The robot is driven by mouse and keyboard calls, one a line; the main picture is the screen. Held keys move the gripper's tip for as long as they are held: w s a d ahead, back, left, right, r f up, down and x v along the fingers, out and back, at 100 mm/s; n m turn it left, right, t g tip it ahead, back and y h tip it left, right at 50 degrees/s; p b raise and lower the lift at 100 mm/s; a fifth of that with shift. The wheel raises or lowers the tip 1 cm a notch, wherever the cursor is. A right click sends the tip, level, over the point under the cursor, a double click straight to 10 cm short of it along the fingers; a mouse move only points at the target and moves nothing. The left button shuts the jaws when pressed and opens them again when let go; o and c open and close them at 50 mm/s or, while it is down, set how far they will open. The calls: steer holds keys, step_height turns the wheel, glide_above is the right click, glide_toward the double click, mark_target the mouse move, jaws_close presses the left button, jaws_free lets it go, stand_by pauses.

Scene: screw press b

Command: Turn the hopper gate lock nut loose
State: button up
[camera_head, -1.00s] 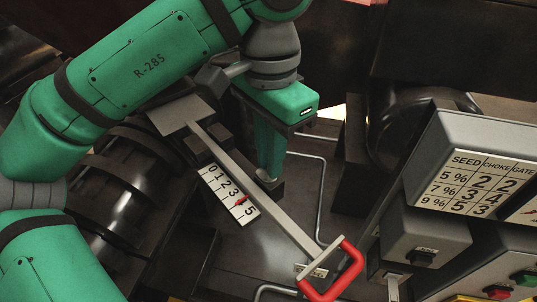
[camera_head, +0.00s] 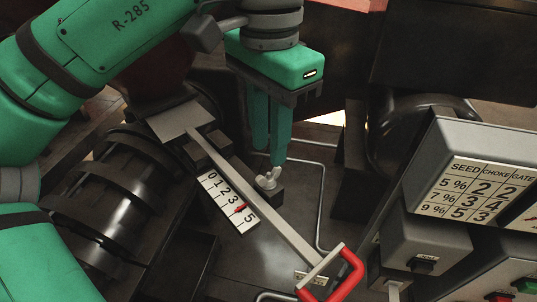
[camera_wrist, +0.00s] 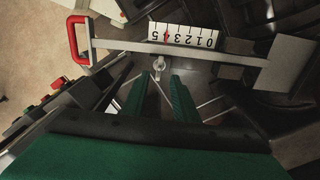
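The lock nut is a pale metal wing nut (camera_head: 268,180) on a dark block beside the gate bar; it also shows in the wrist view (camera_wrist: 160,63). The gate is a flat metal bar (camera_head: 255,205) with a wide plate at one end and a red handle (camera_head: 348,277) at the other. A white scale (camera_head: 229,201) numbered from 0 to 5 lies beside it, with a red pointer near 4. My gripper (camera_head: 269,158) is just above the wing nut, apart from it. In the wrist view its fingers (camera_wrist: 161,78) are open, with the nut just beyond the gap between the tips.
A grey panel with a seed, choke and gate table (camera_head: 477,188) stands at the right, above control boxes with buttons. A bent metal rod (camera_head: 322,200) runs right of the nut. A dark ribbed cylinder (camera_head: 130,190) lies to the left.

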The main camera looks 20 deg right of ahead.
mark_target(269, 170)
step_height(269, 170, up, 5)
steer(key=shift+d+r, duration=0.1)
steer(key=shift+r, duration=0.1)
stand_by(0.4)
stand_by(0.4)
